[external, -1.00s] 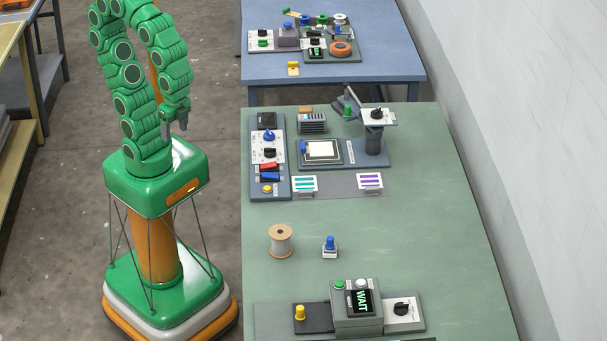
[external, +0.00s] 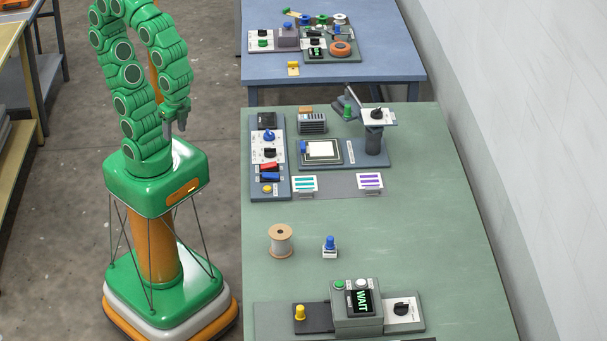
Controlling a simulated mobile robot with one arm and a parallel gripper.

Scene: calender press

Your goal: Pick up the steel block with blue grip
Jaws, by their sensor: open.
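The steel block with blue grip (external: 330,247) stands upright on the green table (external: 420,230), just right of a wire spool. Its base is pale and its knob is blue. My gripper (external: 175,130) hangs fingers down beside the table's left side, over the floor, well up and to the left of the block. Its fingers are apart and empty. Nothing hides the block.
The spool (external: 281,241) stands close to the block's left. A grey device reading WAIT (external: 358,306) is in front of it. A control panel (external: 270,150) and a press (external: 373,140) stand farther back. The table right of the block is clear.

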